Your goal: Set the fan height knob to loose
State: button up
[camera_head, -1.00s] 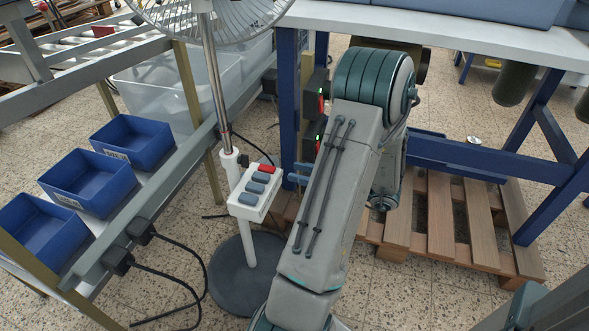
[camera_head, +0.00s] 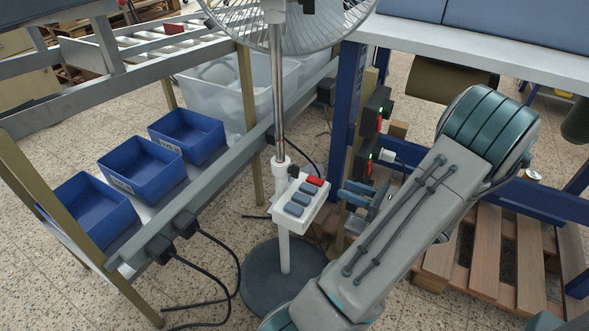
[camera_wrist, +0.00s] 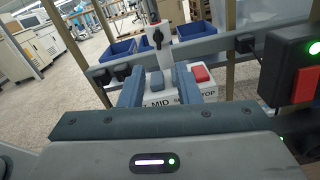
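The fan's height knob (camera_head: 292,171) is a small black knob on the white collar of the fan pole, just above the control box (camera_head: 300,203). In the wrist view the dark knob (camera_wrist: 157,38) shows beyond the fingertips, on the white pole. Its setting is too small to read. My gripper (camera_head: 362,192) is to the right of the control box, apart from the knob. In the wrist view my gripper (camera_wrist: 160,85) is open, with a gap between its two blue-grey fingers and nothing held. The fingers partly hide the control box's buttons and labels.
The fan cage (camera_head: 310,25) is above, the round base (camera_head: 285,280) below. Blue bins (camera_head: 190,135) stand on a rack to the left, with a rail and cables. A blue table leg (camera_head: 348,95) and switch boxes with red switches (camera_head: 376,110) stand close to my gripper.

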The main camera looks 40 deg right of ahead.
aim_at(294, 171)
jog(key=b+x, duration=0.3)
jog(key=x, duration=1.1)
jog(key=shift+a+b, duration=0.1)
jog(key=shift+b, duration=0.3)
grip_shut()
